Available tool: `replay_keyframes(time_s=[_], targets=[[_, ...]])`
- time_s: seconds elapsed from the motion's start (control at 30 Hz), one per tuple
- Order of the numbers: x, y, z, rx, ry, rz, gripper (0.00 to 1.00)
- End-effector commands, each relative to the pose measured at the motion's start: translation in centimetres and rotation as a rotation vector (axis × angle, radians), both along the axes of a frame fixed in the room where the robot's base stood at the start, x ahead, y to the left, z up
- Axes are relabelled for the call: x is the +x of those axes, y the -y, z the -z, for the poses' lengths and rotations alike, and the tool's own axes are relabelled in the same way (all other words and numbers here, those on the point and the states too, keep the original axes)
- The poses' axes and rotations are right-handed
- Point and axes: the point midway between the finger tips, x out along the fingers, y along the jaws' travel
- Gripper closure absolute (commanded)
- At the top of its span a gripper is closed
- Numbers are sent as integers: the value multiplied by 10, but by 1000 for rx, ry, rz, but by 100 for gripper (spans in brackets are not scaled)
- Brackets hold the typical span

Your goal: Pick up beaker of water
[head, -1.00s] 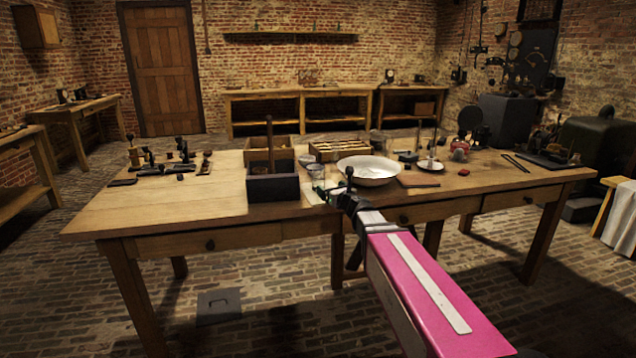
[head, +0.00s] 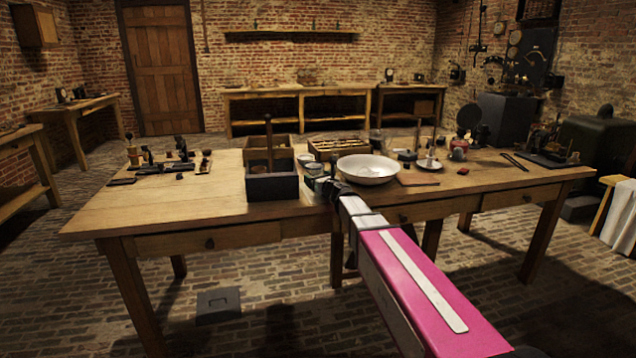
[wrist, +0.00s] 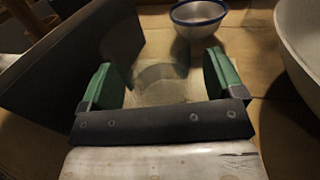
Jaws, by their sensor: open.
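The clear glass beaker (wrist: 160,85) shows faintly between my fingers in the wrist view. Its outline is see-through, and I cannot make out the water level. My gripper (wrist: 163,72) is open, with one green finger on each side of the beaker. I cannot tell whether either finger touches it. In the head view, my gripper (head: 324,186) is low at the table's front edge, just right of the dark box, and mostly hides the beaker.
A dark wooden box (head: 273,187) stands close on the left. A large white basin (head: 368,171) is close on the right. A small blue-rimmed bowl (wrist: 198,14) sits just beyond the beaker. The table's left front (head: 170,212) is clear.

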Motion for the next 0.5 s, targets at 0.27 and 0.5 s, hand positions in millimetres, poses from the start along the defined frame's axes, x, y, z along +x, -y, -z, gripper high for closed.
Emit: replay_keyframes(time_s=[0.27, 0.5], targets=[[-1, 1, 0, 0, 0, 0, 65], [-1, 1, 0, 0, 0, 0, 70]])
